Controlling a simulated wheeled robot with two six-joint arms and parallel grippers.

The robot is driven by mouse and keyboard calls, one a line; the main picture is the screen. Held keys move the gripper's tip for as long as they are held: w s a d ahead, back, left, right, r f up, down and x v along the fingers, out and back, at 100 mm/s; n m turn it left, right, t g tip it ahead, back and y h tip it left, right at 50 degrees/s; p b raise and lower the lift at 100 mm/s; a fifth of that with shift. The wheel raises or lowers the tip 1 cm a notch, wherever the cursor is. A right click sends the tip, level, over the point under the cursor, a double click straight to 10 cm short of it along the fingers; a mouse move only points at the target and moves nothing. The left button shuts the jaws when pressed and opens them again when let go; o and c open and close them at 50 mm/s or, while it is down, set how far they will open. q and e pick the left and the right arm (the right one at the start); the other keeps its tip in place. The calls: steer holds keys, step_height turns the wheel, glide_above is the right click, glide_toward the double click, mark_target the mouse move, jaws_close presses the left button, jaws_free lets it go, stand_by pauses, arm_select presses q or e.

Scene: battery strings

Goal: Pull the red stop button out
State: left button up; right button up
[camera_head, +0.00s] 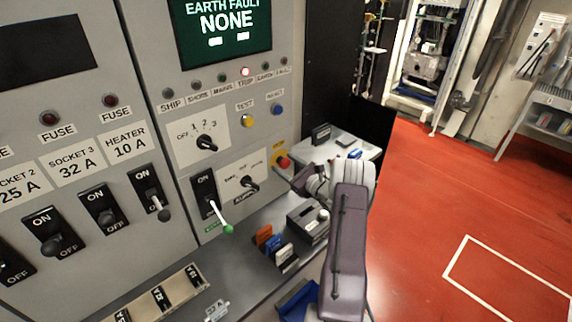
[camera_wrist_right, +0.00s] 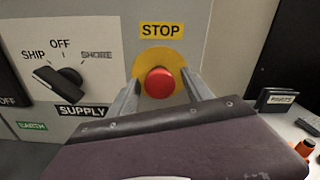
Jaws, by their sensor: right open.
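The red stop button (camera_head: 284,162) sits on a yellow round plate at the lower right of the grey panel. It also shows in the right wrist view (camera_wrist_right: 160,82), under a yellow STOP label (camera_wrist_right: 161,30). My right gripper (camera_wrist_right: 160,92) is open, with one finger on each side of the button; whether the fingers touch it cannot be told. In the head view my right gripper (camera_head: 294,176) is beside the button, partly hidden by its own arm. My left gripper is not in view.
The SUPPLY selector knob (camera_wrist_right: 68,80) is left of the button. A shelf below holds a grey box (camera_head: 307,222) and coloured blocks (camera_head: 268,240). The red floor at right is clear.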

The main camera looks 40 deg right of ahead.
jaws_close()
steer(key=shift+s+d+f+b, duration=0.1)
steer(key=shift+s+b, duration=0.5)
steer(key=shift+s, duration=0.25)
steer(key=shift+c, duration=0.3)
jaws_free()
steer(key=shift+o, duration=0.3)
steer(key=shift+s, duration=0.25)
steer(key=s+b, duration=0.2)
steer(key=s, duration=0.7)
steer(key=shift+d, duration=0.35)
